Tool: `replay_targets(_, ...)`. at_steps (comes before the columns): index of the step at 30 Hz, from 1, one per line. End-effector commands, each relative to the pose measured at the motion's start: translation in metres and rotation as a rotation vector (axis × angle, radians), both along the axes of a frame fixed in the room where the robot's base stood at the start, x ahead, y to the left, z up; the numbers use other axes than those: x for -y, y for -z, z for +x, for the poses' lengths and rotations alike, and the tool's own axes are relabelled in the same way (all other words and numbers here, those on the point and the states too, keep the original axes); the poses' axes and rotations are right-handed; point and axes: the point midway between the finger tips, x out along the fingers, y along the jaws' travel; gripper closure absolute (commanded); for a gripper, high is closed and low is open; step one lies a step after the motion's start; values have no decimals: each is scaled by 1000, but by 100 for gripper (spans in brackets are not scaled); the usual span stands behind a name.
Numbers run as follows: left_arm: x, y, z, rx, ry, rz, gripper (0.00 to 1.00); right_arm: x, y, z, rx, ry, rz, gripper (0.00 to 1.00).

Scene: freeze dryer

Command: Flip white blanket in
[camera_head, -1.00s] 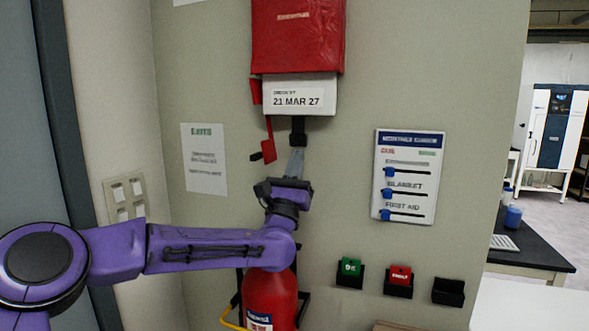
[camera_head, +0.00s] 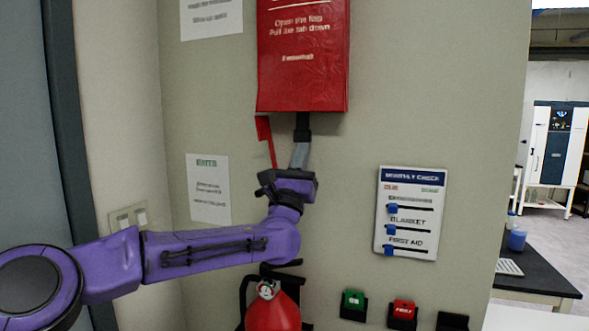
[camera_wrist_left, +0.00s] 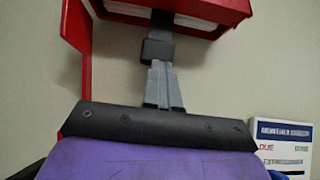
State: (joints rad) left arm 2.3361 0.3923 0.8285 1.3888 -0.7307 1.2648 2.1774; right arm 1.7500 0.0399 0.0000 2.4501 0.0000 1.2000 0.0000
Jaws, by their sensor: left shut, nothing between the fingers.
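A red pouch (camera_head: 302,60) hangs on the wall in the head view, its lower edge just above my left gripper. It shows at the top of the left wrist view (camera_wrist_left: 228,15). The white blanket (camera_wrist_left: 125,9) shows there as a pale strip inside the pouch's underside; the head view does not show it. My left gripper (camera_head: 303,125) points up, shut and empty, its dark fingertips (camera_wrist_left: 158,48) at or just under the pouch opening. Whether they touch the blanket I cannot tell. A red strip (camera_head: 264,142) hangs left of the gripper. My right gripper is out of view.
A red extinguisher (camera_head: 271,314) stands below my left wrist. A check board (camera_head: 410,213) with blue sliders is on the wall to the right, above small holders with green and red tags (camera_head: 353,300). A paper notice (camera_head: 208,188) is at left.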

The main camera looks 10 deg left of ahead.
Motion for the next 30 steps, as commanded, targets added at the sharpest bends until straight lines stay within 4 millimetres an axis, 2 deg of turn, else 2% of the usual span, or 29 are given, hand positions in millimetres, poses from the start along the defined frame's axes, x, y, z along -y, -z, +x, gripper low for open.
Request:
replay_targets(1, -1, -9, -1, 5, -1, -2, 100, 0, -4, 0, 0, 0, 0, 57)
replay_targets(3, -1, -12, -1, 4, -2, -1, 100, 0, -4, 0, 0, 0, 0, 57)
replay_targets(14, -2, -10, -1, 5, -3, -2, 100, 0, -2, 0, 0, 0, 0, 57)
replay_targets(17, -3, 2, -1, 4, -4, -1, 100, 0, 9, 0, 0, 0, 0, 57)
replay_targets(22, -6, 45, -1, 1, -7, -2, 100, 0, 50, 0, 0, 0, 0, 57)
replay_targets(30, -11, 85, -48, 0, -4, -1, 100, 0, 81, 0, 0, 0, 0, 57)
